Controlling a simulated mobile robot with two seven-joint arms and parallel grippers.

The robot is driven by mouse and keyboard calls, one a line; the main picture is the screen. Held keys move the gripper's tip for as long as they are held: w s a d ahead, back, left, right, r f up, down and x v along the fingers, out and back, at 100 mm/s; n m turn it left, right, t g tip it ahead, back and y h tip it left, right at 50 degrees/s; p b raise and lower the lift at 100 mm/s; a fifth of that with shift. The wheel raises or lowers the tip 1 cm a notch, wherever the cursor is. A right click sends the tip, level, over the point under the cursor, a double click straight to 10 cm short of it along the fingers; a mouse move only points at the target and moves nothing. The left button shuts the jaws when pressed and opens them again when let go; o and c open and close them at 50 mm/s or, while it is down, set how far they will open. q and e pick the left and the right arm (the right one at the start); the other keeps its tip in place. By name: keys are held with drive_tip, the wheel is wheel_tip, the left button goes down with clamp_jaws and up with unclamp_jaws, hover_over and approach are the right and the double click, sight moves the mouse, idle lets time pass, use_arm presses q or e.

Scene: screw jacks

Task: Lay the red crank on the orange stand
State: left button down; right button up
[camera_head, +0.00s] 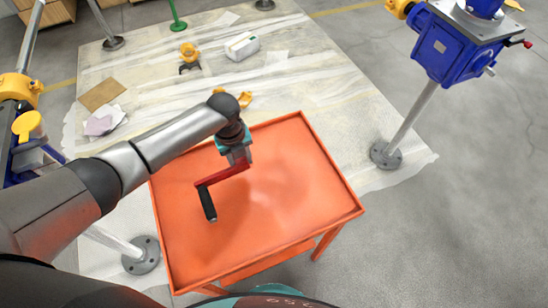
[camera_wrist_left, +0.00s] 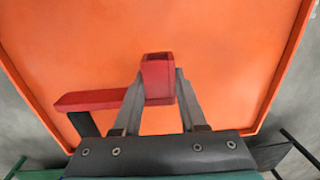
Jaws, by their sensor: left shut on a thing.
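The red crank (camera_head: 223,174) has a red arm and a black handle (camera_head: 208,204) that hangs down at its left end. My left gripper (camera_head: 240,160) is shut on the hub end of the crank, above the orange stand (camera_head: 295,235). In the left wrist view the crank's square red hub (camera_wrist_left: 158,72) is between the two grey fingers (camera_wrist_left: 155,95), and its arm reaches left. The stand's flat top with a raised rim fills most of that view. I cannot tell whether the handle touches the stand's top. My right gripper is not in view.
Blue screw jacks (camera_head: 458,45) on grey posts stand at the right and left. A white box (camera_head: 242,46) and yellow parts (camera_head: 189,53) lie on the sheet-covered floor behind the stand. The stand's top is clear around the crank.

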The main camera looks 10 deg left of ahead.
use_arm(q)
drive_tip(key=shift+g+y, duration=0.3)
drive_tip(key=a, duration=0.1)
drive_tip(key=a+b, duration=0.1)
drive_tip(key=a, duration=0.1)
drive_tip(key=w+a, duration=0.1)
drive_tip(key=shift+a+f+b, duration=0.15)
drive_tip(key=shift+f+b, duration=0.2)
wheel_tip(320, 180, down, 6)
drive_tip(key=b, duration=0.5)
drive_tip(key=shift+r, duration=0.25)
drive_tip(key=shift+f+b, duration=0.25)
drive_tip(key=shift+b, duration=0.25)
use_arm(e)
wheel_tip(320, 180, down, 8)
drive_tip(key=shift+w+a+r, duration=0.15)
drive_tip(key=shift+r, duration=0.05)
use_arm(q)
drive_tip(key=shift+f, duration=0.2)
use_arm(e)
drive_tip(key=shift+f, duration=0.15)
use_arm(q)
drive_tip(key=shift+s+f+b, duration=0.2)
drive_tip(key=shift+b, duration=0.1)
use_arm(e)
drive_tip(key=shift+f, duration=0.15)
